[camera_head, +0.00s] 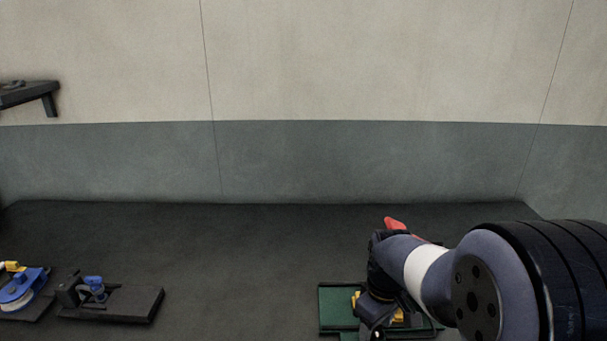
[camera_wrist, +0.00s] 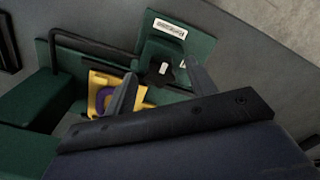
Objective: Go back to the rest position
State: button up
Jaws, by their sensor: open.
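My gripper shows in the wrist view (camera_wrist: 162,88), its two grey fingers apart with nothing held between them. In the head view my arm reaches in from the right, and the arm's end hides most of what lies beneath it. A yellow part (camera_wrist: 100,82) with a purple ring (camera_wrist: 104,98) is beside the left finger. I cannot tell whether the finger touches it. The green fixture also shows in the head view (camera_head: 333,302).
The dark table (camera_head: 240,255) is bare across its middle. At left sit a black block with a blue part (camera_head: 130,303) and a blue reel (camera_head: 18,290). A red object (camera_head: 393,223) shows behind my arm. A dark shelf (camera_head: 25,95) is on the wall.

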jog(key=m, duration=0.5)
jog(key=shift+m+b, duration=0.3)
jog(key=shift+b, duration=0.1)
jog(key=m+b, duration=0.1)
jog(key=m, duration=0.5)
jog(key=shift+m, duration=0.3)
jog(key=shift+r, duration=0.9)
jog(key=shift+s+r, duration=0.1)
